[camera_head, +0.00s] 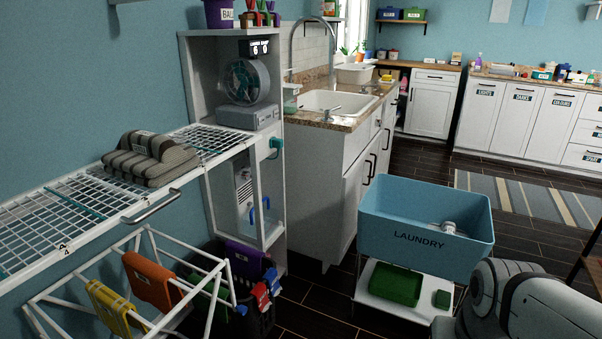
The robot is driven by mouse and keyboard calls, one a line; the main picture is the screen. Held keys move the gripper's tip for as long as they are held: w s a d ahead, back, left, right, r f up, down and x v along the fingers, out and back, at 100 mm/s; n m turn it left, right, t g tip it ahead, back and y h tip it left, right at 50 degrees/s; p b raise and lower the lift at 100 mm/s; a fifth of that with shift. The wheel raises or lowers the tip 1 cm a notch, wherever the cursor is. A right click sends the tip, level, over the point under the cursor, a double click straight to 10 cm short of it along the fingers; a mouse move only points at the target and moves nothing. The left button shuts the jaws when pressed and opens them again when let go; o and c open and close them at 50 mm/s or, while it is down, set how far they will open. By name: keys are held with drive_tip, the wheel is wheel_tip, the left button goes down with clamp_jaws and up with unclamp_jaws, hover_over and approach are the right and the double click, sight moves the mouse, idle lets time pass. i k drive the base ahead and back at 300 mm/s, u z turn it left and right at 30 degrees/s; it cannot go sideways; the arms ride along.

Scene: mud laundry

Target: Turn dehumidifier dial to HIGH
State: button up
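A white upright appliance (244,192) stands in the lower bay of the tall white cabinet (273,175). It may be the dehumidifier, but I cannot tell for sure. It has a vented front and blue parts low on its right side. No dial or dial setting can be made out on it. A round teal fan (245,80) on a grey box (248,117) sits in the bay above, under a small dark sign. A teal piece (275,147) is on the cabinet's right side. My arm shows at the bottom right; my gripper is not in view.
A wire drying shelf (60,215) with folded grey cloth (150,158) juts out at left, above a white rack (90,300) of coloured cloths. A blue laundry bin (425,210) on a white stand is front right. Dark floor (310,300) lies between rack and stand.

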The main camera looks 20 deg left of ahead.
sight(246, 175)
drive_tip(key=u, duration=1.05)
drive_tip(key=i, duration=0.95)
drive_tip(key=z, duration=2.65)
drive_tip(key=k, duration=0.65)
drive_tip(key=u, duration=1.2)
